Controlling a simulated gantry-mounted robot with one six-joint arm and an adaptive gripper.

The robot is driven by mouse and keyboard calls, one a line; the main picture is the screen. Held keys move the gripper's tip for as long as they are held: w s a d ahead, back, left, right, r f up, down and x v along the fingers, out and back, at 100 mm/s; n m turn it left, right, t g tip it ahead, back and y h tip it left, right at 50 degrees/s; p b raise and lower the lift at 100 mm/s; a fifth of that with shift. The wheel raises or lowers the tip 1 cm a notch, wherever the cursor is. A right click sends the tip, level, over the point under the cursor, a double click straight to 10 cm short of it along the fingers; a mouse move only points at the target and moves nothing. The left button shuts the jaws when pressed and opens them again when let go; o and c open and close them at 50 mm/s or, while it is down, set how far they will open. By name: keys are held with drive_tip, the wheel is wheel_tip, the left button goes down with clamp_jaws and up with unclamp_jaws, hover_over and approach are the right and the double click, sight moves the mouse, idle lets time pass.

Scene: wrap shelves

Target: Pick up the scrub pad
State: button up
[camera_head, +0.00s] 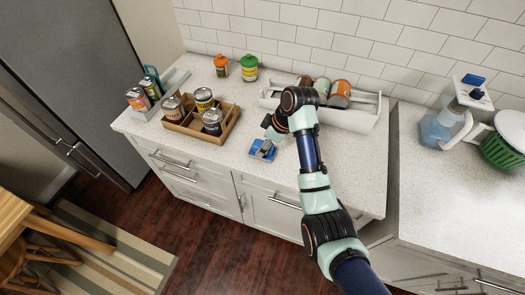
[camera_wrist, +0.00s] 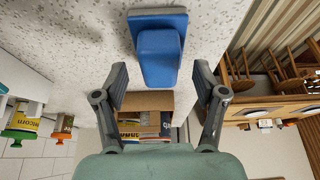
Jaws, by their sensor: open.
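The scrub pad (camera_head: 260,154), a blue pad with a raised blue block on top, lies on the speckled counter near its front edge. In the wrist view the scrub pad (camera_wrist: 159,52) is at the top centre, its block pointing toward my gripper. My gripper (camera_wrist: 160,80) is open and empty, with one finger on each side of the block's line. The pad appears just beyond the fingertips, and I see no contact. In the head view my gripper (camera_head: 269,143) is low beside and partly over the pad, hiding some of it.
A wooden divided box (camera_head: 213,139) with several cans stands left of the pad. A grey caddy (camera_head: 173,83) with cans is farther left. A white tray (camera_head: 350,121) with cans lies behind my arm. Orange (camera_head: 221,66) and green-lidded (camera_head: 249,68) containers stand at the wall.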

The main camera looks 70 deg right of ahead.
drive_tip(key=shift+x, duration=0.85)
drive_tip(key=shift+w, duration=0.1)
drive_tip(key=c, duration=1.2)
wheel_tip(320, 180, up, 12)
drive_tip(key=p, duration=0.3)
drive_tip(key=shift+r, duration=0.1)
drive_tip(key=shift+c, duration=0.3)
wheel_tip(320, 180, up, 8)
drive_tip(key=p, duration=0.8)
